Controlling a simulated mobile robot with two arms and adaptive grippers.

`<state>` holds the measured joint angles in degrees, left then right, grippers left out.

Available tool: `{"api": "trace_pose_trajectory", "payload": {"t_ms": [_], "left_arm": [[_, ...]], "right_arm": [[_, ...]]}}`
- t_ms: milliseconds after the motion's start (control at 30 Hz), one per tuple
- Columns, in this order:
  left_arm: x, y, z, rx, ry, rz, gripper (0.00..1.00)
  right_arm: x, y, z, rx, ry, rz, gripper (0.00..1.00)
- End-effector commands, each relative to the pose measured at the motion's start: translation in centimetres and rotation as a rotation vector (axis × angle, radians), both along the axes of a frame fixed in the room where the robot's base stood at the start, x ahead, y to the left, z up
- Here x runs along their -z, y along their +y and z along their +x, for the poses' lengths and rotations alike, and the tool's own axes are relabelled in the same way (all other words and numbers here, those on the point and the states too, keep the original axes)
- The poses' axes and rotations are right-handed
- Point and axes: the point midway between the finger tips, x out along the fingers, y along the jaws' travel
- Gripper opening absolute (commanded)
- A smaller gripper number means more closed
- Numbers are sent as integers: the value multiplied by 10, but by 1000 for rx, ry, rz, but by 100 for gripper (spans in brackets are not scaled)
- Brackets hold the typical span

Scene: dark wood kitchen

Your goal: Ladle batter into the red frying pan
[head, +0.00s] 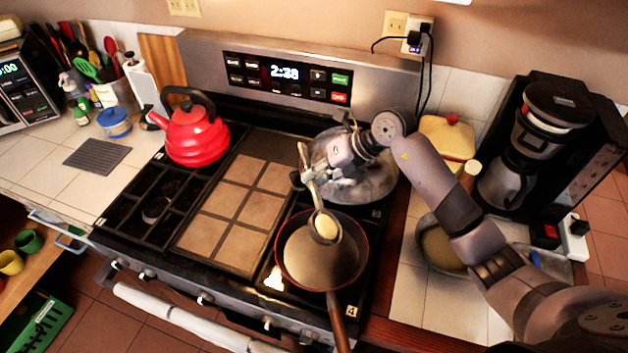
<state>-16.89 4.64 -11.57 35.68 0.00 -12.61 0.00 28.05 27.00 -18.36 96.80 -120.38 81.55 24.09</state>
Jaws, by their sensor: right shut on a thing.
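The red-rimmed frying pan (292,262) sits on the front right burner, its brown handle pointing toward the front edge. My right gripper (306,182) is shut on the ladle (316,196), holding it by the handle above the pan. The ladle's bowl hangs over the back part of the pan, and pale batter (326,228) shows in it. A bowl of batter (440,248) stands on the counter right of the stove, partly hidden by my right arm. My left gripper is not in view.
A red kettle (196,135) stands on the back left burner. A large metal pot or lid (375,183) sits behind the pan, partly hidden by my right gripper. A coffee maker (540,140) stands at the right. The tiled griddle (235,215) left of the pan is clear.

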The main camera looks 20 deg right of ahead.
Motion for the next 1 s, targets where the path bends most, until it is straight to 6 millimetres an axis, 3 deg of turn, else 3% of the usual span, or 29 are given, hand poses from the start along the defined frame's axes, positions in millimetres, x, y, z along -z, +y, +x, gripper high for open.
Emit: {"api": "trace_pose_trajectory", "payload": {"t_ms": [33, 1000], "left_arm": [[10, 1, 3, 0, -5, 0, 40], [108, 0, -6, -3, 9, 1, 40]], "right_arm": [[7, -1, 0, -3, 1, 30, 0], [24, -12, 3, -108, 3, 541, 0]]}}
